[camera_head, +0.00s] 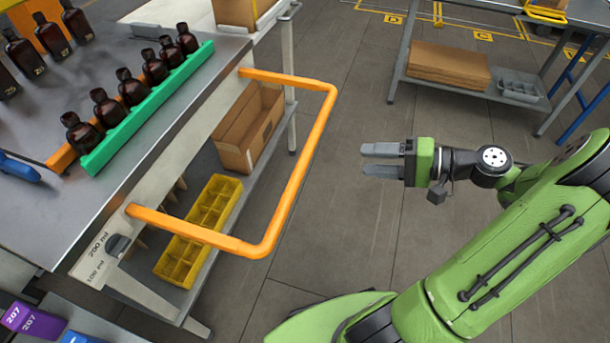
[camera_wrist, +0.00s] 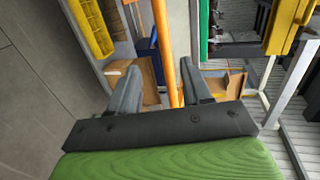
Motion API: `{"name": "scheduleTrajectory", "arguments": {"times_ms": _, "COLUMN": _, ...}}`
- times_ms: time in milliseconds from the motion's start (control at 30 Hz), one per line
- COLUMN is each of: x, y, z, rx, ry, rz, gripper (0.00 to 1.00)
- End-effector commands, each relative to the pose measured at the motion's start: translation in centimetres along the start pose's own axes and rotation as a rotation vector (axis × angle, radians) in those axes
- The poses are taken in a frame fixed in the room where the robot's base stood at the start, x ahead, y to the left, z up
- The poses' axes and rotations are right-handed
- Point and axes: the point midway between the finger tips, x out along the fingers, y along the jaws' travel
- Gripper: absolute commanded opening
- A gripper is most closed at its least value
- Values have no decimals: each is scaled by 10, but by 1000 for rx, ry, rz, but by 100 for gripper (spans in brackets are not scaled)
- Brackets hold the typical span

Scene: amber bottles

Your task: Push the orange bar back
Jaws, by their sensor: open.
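The orange bar (camera_head: 302,167) is a U-shaped rail that sticks out from the side of the metal table, over the floor. In the wrist view the bar (camera_wrist: 162,40) runs up and down the picture, in line with the gap between my fingers. My gripper (camera_head: 362,160) is to the right of the bar's outer rail in the head view, with clear floor showing between them. Its grey fingers are apart and nothing is between them; they also show in the wrist view (camera_wrist: 156,82). The bar's lower end in the wrist view is hidden behind my gripper body.
Several amber bottles (camera_head: 132,87) stand in a row behind a green strip (camera_head: 150,108) on the metal table (camera_head: 62,205). A yellow divided bin (camera_head: 200,228) and a cardboard box (camera_head: 250,128) sit on the shelf below. Another table with cardboard (camera_head: 448,66) stands at upper right.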

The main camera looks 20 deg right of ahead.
Motion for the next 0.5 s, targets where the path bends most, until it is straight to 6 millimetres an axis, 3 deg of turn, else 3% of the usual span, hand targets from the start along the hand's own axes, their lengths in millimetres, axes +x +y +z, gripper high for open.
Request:
{"name": "scheduleTrajectory", "arguments": {"times_ms": 67, "x": -8, "y": 3, "z": -4, "rx": 5, "ry": 25, "rz": -50, "gripper": 49}}
{"name": "scheduleTrajectory", "arguments": {"times_ms": 167, "x": 0, "y": 1, "z": -4, "rx": 3, "ry": 26, "rz": -59, "gripper": 49}}
{"name": "scheduleTrajectory", "arguments": {"times_ms": 500, "x": 83, "y": -1, "z": -4, "rx": 2, "ry": 20, "rz": -55, "gripper": 49}}
